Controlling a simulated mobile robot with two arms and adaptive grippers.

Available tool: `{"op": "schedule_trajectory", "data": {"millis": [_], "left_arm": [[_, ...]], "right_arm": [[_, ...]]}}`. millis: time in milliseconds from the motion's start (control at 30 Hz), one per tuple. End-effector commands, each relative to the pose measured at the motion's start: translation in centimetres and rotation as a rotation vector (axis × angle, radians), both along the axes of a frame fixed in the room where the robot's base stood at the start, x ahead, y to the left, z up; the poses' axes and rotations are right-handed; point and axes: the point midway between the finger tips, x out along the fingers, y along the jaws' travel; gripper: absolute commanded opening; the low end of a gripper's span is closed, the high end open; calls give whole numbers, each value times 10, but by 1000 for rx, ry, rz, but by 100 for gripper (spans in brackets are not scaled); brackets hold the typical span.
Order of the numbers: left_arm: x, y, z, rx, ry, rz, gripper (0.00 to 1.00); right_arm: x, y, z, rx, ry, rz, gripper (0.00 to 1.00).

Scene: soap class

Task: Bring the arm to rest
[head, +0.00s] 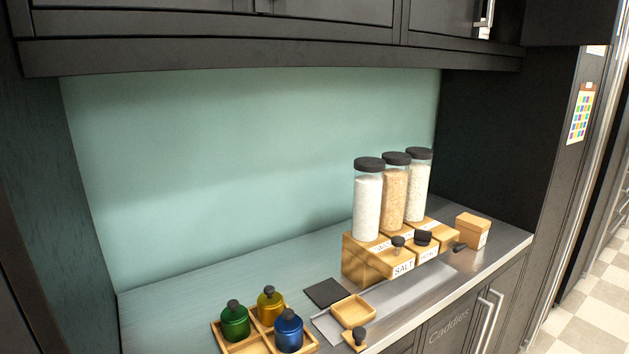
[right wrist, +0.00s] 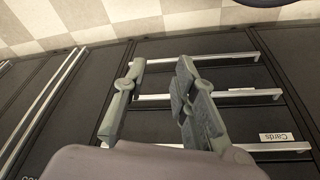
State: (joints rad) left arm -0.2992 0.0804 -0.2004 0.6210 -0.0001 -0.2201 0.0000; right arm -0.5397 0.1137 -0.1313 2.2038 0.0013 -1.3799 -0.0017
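My right gripper (right wrist: 160,72) shows in the right wrist view with its two grey fingers apart and nothing between them. It is in front of dark drawer fronts (right wrist: 160,120) with silver bar handles; I cannot tell the exact gap to them. Neither gripper shows in the head view, and my left gripper is in no view. On the counter (head: 190,285), green (head: 235,323), yellow (head: 270,307) and blue (head: 289,333) bottles with dark tops stand in a wooden tray (head: 226,349) with compartments.
Three tall filled jars (head: 368,205) stand on a wooden stand labelled SALT (head: 358,262). A small wooden box (head: 472,231), a square wooden dish (head: 353,311) and a dark square mat (head: 324,292) are on the counter. Upper cabinets (head: 270,50) overhang. Checkered floor (right wrist: 120,18) is open.

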Motion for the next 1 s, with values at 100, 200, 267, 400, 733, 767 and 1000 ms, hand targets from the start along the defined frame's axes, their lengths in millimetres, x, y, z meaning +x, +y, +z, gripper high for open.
{"op": "schedule_trajectory", "data": {"millis": [100, 200, 267, 400, 733, 767, 1000], "left_arm": [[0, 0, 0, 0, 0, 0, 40], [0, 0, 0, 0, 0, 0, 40], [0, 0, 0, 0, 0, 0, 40], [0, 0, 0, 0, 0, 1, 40], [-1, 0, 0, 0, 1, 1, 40], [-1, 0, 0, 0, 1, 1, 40], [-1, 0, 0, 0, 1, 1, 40]], "right_arm": [[0, 1, -48, -2, 25, 2, 26], [-4, 1, -93, -3, 43, 5, 26], [-10, 0, -123, -5, 55, 8, 26], [-34, -3, -190, -8, 84, 13, 26], [-130, -19, -307, -17, 152, 28, 26], [-139, -21, -314, -18, 157, 29, 26], [-190, -31, -340, -22, 180, 37, 26]]}}
